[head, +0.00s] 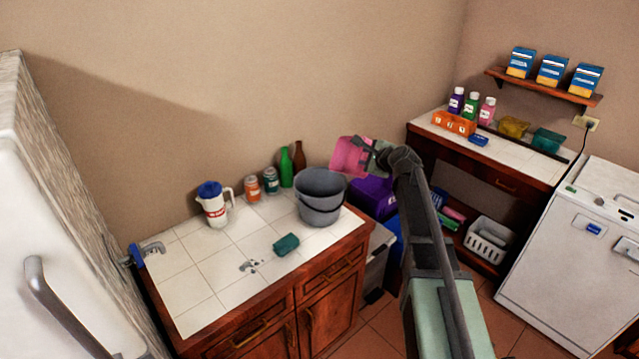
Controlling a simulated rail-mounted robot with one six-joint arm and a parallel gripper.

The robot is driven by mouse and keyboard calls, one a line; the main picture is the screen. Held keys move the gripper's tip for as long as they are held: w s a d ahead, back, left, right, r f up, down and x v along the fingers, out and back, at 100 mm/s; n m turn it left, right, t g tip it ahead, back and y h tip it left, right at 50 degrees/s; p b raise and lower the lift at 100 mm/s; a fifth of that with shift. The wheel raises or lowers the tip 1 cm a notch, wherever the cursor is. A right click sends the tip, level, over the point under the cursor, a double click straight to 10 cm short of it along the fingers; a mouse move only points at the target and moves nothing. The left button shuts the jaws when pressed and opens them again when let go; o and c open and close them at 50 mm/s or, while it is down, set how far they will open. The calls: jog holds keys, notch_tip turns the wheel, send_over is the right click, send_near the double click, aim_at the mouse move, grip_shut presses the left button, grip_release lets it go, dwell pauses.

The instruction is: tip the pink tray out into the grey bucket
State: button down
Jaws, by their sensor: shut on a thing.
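The pink tray (347,156) is in the head view, tilted, just to the right of and a little above the rim of the grey bucket. My gripper (366,150) is shut on the tray's right side. The inside of the tray and anything in it cannot be made out. The grey bucket (320,202) stands upright at the back right of the tiled counter, open at the top. The inside bottom of the bucket is hidden.
On the tiled counter (200,275) stand a blue-lidded jug (213,205), two jars, a green bottle (286,168) and a brown bottle (299,157). A teal sponge (286,244) lies in front of the bucket. Purple and blue containers (372,196) stand beyond the counter's right edge.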

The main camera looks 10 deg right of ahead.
jog(key=w+d+f+m+t+y+b, duration=0.1)
jog(key=d+f+m+y+b, duration=0.4)
jog(key=b, duration=1.4)
jog(key=d+f+m+t, duration=0.1)
jog(key=d+f+m, duration=0.2)
jog(key=d+f, duration=0.4)
jog(key=shift+d+f+m+t+y, duration=0.3)
jog(key=shift+d+t+y, duration=0.1)
jog(key=shift+d, duration=1.45)
jog(key=shift+w+r, duration=0.1)
